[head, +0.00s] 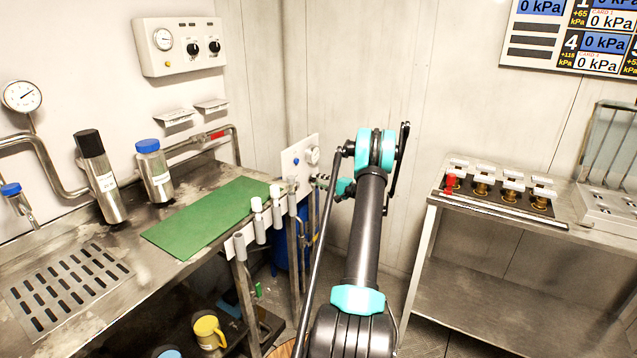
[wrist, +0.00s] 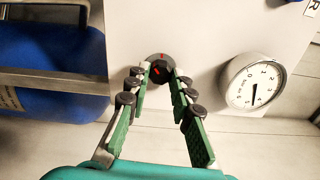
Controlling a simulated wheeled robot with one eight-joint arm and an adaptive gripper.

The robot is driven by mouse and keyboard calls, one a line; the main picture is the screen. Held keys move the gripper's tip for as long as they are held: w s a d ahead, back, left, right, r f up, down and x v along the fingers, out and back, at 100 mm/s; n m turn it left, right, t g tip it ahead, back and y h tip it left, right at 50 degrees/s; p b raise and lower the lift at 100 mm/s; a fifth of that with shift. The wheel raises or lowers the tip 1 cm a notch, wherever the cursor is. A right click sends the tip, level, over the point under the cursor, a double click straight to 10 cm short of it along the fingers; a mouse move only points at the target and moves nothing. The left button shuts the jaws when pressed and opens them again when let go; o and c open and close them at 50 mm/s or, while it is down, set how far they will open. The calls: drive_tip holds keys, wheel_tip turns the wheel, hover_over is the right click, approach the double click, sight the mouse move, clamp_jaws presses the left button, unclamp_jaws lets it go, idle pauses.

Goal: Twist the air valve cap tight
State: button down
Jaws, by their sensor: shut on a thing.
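The air valve cap (wrist: 157,60) is a round black knob with red marks on a pale panel, at the upper middle of the wrist view. My gripper (wrist: 161,74) is shut on it, with one green-padded finger on each side. The fingertips partly cover the cap's sides. In the head view my arm reaches forward to the white panel (head: 292,160), and my gripper (head: 322,181) is small and partly hidden behind the arm. I cannot make out the cap in the head view.
A pressure gauge (wrist: 252,82) sits on the panel close to the right finger. A blue tank (wrist: 45,70) with metal bars is at left. The steel counter (head: 140,275) with a green mat (head: 208,215) stands left of my arm; a bench with valves (head: 497,190) stands right.

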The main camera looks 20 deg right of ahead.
drive_tip(key=shift+d+f+m, duration=0.1)
drive_tip(key=shift+m, duration=3.7)
drive_tip(key=c, duration=1.3)
unclamp_jaws()
drive_tip(key=v, duration=1.2)
